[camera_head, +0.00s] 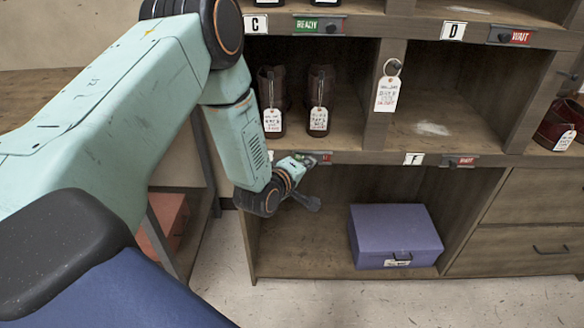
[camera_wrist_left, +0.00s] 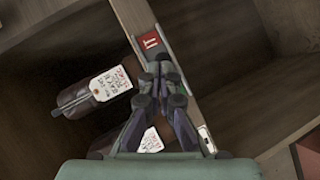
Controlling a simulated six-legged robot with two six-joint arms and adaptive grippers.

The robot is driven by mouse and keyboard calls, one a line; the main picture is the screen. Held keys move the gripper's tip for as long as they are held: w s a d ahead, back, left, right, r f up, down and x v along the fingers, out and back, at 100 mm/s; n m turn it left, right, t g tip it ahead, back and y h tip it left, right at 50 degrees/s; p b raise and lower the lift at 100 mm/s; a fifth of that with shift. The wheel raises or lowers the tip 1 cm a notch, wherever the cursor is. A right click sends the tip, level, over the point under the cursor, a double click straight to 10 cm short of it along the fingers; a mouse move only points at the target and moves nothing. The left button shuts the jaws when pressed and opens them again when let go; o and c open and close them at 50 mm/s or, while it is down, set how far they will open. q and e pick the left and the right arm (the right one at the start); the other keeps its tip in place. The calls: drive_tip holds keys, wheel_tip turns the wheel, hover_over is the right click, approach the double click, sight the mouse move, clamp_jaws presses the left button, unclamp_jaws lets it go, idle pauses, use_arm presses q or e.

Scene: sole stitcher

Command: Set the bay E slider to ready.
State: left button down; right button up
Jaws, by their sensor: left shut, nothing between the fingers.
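The bay E slider (camera_head: 327,159) is on the shelf edge below the pair of brown boots. My right gripper is not in view.
The bay C slider (camera_head: 318,25) shows green READY. The bay D slider (camera_head: 513,36) and bay F slider (camera_head: 462,161) show red WAIT. Tagged brown boots (camera_head: 320,85) stand behind the shelf edge. A purple box (camera_head: 393,232) sits in the compartment below.

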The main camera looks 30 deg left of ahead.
use_arm(q)
drive_tip(key=shift+w+d, duration=0.5)
drive_tip(key=shift+d, duration=0.2)
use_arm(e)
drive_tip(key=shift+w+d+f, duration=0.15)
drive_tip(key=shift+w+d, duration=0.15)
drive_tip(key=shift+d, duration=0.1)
use_arm(q)
drive_tip(key=shift+a+r, duration=0.15)
